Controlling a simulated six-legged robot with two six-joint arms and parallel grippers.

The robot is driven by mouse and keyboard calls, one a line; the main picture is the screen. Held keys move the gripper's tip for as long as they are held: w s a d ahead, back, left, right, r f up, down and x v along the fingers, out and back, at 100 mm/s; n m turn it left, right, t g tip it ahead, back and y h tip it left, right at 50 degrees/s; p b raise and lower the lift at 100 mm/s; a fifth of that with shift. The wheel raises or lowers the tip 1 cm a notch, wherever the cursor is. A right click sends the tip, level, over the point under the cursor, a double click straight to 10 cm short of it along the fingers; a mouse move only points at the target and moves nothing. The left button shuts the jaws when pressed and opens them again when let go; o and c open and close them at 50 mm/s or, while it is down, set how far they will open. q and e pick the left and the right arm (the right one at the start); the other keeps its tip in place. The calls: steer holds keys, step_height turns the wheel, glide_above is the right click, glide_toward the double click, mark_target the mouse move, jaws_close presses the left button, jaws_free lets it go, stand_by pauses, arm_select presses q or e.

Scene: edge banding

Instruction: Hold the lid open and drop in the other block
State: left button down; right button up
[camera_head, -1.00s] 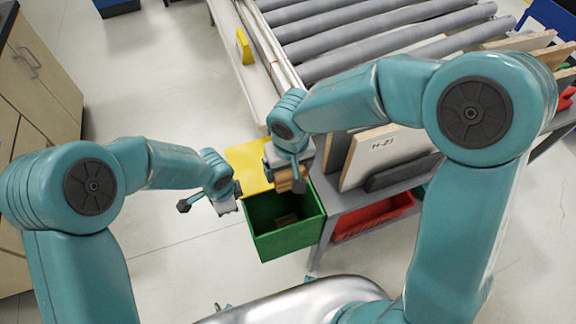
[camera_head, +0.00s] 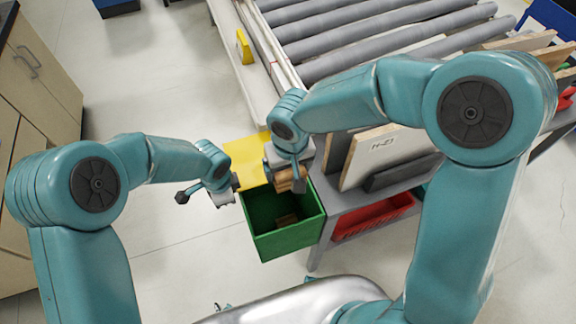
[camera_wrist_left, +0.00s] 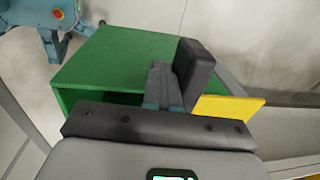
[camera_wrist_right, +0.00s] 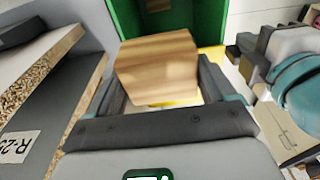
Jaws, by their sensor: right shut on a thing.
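One wooden block (camera_head: 287,219) lies inside on the bottom. My right gripper (camera_wrist_right: 160,85) is shut on the other wooden block (camera_wrist_right: 158,62), which hangs over the box's back right part; this block also shows in the head view (camera_head: 291,180).
The workbench (camera_head: 345,205) borders the box on the right, with a red tray (camera_head: 372,216) on its lower shelf and upright panels (camera_head: 385,152) on top. A roller conveyor (camera_head: 360,35) lies behind. The floor left of the box is clear.

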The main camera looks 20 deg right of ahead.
steer(key=shift+f, duration=1.75)
steer(key=o, duration=0.9)
steer(key=shift+o, duration=0.2)
steer(key=shift+r, duration=0.1)
steer(key=shift+r, duration=5.95)
